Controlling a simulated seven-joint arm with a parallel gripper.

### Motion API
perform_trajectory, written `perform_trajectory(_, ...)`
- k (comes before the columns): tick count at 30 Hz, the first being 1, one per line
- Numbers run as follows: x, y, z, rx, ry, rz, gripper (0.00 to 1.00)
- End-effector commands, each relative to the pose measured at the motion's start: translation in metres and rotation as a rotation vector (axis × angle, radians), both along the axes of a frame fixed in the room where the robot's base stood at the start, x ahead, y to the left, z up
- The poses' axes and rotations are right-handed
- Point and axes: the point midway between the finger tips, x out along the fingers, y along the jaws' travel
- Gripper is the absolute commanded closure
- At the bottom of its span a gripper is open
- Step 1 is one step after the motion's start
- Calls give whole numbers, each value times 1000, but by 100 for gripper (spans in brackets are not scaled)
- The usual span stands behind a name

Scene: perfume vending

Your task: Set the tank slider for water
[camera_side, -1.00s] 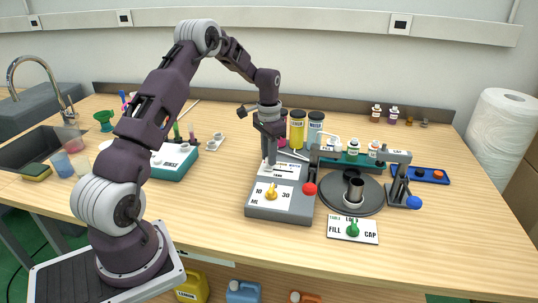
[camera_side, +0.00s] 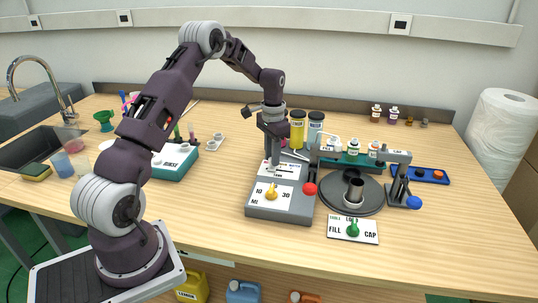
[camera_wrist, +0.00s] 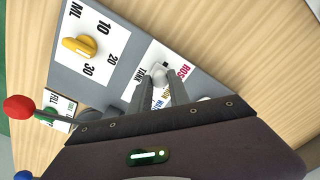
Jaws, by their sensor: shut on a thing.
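The grey dosing box (camera_side: 252,210) carries a white tank slider panel (camera_side: 288,172) on its rear part. In the wrist view the panel (camera_wrist: 178,55) shows the words TANK and ROSE, with other labels partly covered by my fingers. My gripper (camera_side: 273,164) points down onto this panel. In the wrist view my gripper (camera_wrist: 163,93) has its two fingers close together over the slot, shut on the slider knob. The knob itself is mostly hidden between the fingers, so its exact label cannot be read.
A yellow dial (camera_side: 271,192) sits in front on the same box. A red-ball lever (camera_side: 310,188) stands at the box's right, beside a dark round turntable (camera_side: 371,200). Yellow and blue cylinders (camera_side: 297,130) stand behind. A teal rinse box (camera_side: 178,170) is to the left.

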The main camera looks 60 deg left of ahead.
Motion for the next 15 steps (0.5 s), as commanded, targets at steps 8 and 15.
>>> perform_trajectory(8, 40, -40, 1, -2, -10, -4, 100)
perform_trajectory(15, 45, -45, 1, -5, -12, -4, 100)
